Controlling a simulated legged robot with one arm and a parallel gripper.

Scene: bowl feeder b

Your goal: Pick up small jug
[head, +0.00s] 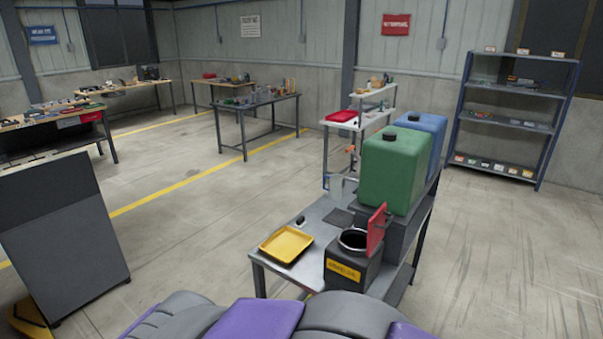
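A metal table (318,215) stands just ahead of me. A small pale, greyish vessel (342,188) near its far left edge may be the small jug; it is too small to tell for sure. A large green container (390,172) and a blue container (425,128) stand on a raised dark stand at the table's right. My gripper is not in view. Purple and grey parts of my own body fill the bottom edge.
A yellow tray (286,245) and a dark box (345,272) with a round opening and raised red flap (376,229) sit at the table's front. A dark cabinet (62,235) stands left. Workbenches and a shelf rack (508,118) stand farther back. Floor between cabinet and table is clear.

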